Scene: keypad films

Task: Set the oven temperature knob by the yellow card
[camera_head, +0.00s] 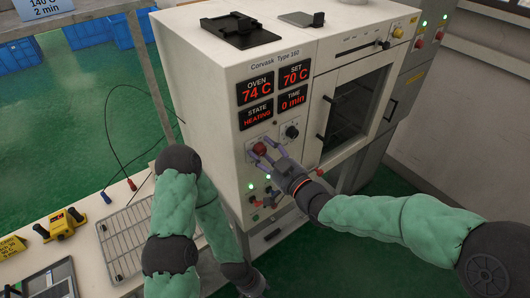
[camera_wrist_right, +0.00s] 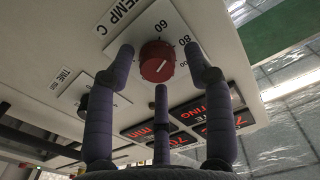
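The red temperature knob (camera_head: 259,149) sits on the oven's (camera_head: 225,85) front panel, below the displays. The wrist view shows the knob (camera_wrist_right: 157,61) with a pale pointer line and a TEMP C dial marked 60 and 80. My right gripper (camera_head: 269,150) is open at the knob. Its purple fingers are spread, with the knob beyond and between them; I cannot tell whether they touch it. The displays (camera_head: 272,89) read OVEN 74 C, SET 70 C, STATE HEATING, TIME 0 min. A yellow card (camera_head: 12,246) lies at the left edge, its text unclear.
A black TIME knob (camera_head: 292,131) sits right of the red knob. Lit buttons are below. A wire rack (camera_head: 124,238) and a yellow device (camera_head: 62,223) lie on the left bench. A white-and-blue card (camera_head: 42,8) reads 140 C, 2 min.

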